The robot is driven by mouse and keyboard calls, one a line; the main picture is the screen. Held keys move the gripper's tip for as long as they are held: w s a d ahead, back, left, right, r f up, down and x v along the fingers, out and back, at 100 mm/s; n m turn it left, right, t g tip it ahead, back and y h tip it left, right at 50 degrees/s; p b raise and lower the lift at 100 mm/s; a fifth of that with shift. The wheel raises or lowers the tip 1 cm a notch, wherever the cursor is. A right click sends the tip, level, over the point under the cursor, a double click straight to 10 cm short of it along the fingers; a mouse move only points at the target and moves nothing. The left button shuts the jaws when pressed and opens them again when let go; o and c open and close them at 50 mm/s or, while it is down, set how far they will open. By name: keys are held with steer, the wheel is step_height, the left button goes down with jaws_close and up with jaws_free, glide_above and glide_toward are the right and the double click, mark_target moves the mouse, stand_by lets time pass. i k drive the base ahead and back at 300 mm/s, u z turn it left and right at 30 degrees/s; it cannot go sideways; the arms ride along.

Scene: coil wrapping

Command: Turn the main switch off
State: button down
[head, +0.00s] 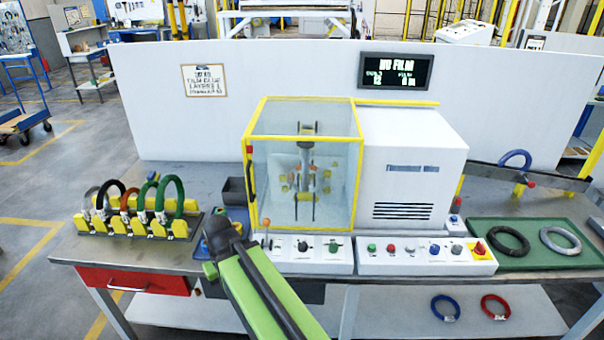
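A red rotary switch on a yellow plate (479,248), which looks like the main switch, sits at the right end of the right control panel (400,262). Its exact knob position is too small to read. My green and black arm rises from the bottom centre, left of the panels, with its dark upper joint in front of the table's left part. No gripper fingers show, so I cannot see whether they are open or hold anything. The arm is well left of the red switch and apart from it.
The wrapping machine (410,165) has a clear yellow-framed guard (305,100). A rack (130,228) of coils stands left; a green tray (535,262) with two coils lies right. Two coils rest on the lower shelf (390,315).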

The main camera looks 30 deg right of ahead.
mark_target(479, 249)
steer(key=z, duration=1.8)
steer(key=k, duration=0.65)
steer(key=z, duration=0.2)
steer(key=i, duration=1.1)
steer(key=z, duration=0.4)
